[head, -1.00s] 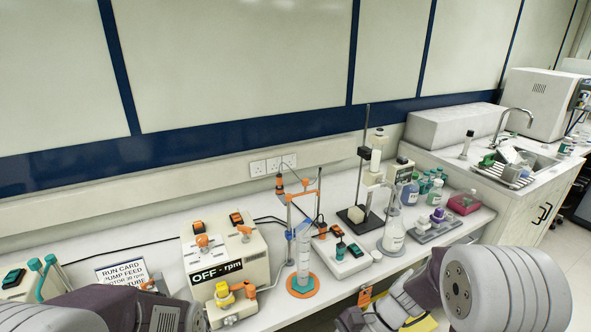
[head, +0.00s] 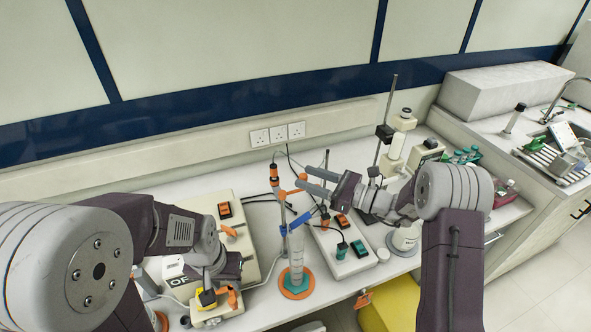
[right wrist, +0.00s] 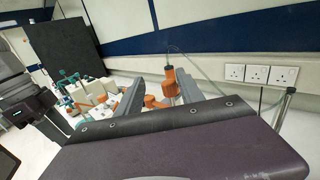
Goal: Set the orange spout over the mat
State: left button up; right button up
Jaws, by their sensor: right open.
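The orange spout (head: 274,176) sits upright at the top of a slim stand, with a thin tube rising from it. It also shows in the right wrist view (right wrist: 170,84), roughly between my fingertips and beyond them. My right gripper (head: 300,177) is open and empty, its two grey fingers pointing left at the stand, short of the spout. The round orange-rimmed mat (head: 306,291) lies on the bench below, with a clear measuring cylinder (head: 296,262) standing on its teal middle.
The cream pump box (head: 243,238) stands left of the mat. A switch box (head: 338,250) with orange and green parts is right of it. The wall behind carries sockets (head: 278,133).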

jog(key=w+a, duration=0.2)
jog(key=w+a+f, duration=0.1)
jog(key=w+a, duration=0.1)
jog(key=a, duration=0.1)
jog(key=shift+w+a+f+p, duration=0.15)
jog(key=shift+w+f+p, duration=0.05)
jog(key=shift+p, duration=0.2)
jog(key=shift+s+d+r, duration=0.25)
jog(key=shift+s+d, duration=0.05)
jog(key=shift+s, duration=0.2)
jog(key=shift+s+d+r, duration=0.2)
jog(key=shift+s+d, duration=0.05)
jog(key=shift+s, duration=0.2)
jog(key=shift+w+a+f, duration=0.2)
jog(key=shift+w+f, duration=0.05)
jog(key=shift+w, duration=0.2)
grip_shut()
pick_arm(q)
jog(key=shift+w+a+r, duration=0.1)
jog(key=shift+w+r, duration=0.3)
jog(key=shift+w, duration=0.3)
pick_arm(e)
jog(key=shift+s, duration=0.15)
